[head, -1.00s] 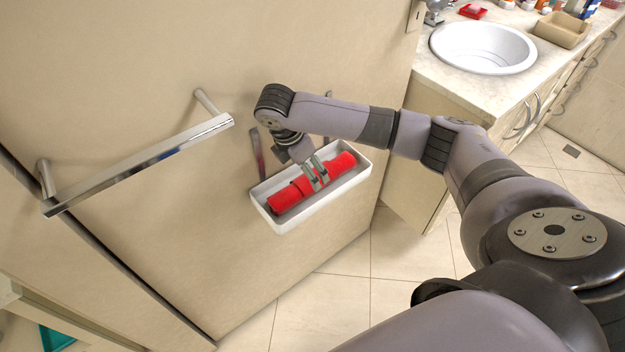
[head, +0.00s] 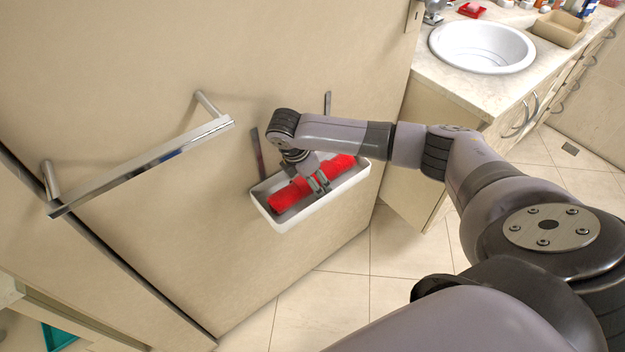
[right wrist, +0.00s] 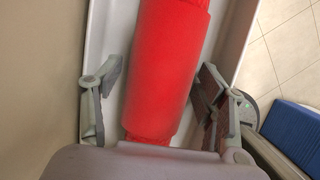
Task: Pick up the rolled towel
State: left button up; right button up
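The rolled towel (head: 291,195) is red and lies lengthwise in a white tray (head: 284,225) mounted on the wall. It also shows in the right wrist view (right wrist: 166,60), running up the middle. My right gripper (head: 319,184) is down at the tray, over the towel's middle. In the right wrist view its fingers are open, one on each side of the towel, with a gap visible on both sides. Part of the towel is hidden by the gripper in both views. My left gripper is not in view.
A metal towel bar (head: 150,165) sticks out from the wall left of the tray. A counter with a round white sink (head: 482,47) and small items stands at the upper right. Tiled floor lies below. A blue object (right wrist: 295,135) shows at the right wrist view's lower right.

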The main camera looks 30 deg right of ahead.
jog(key=c, duration=1.1)
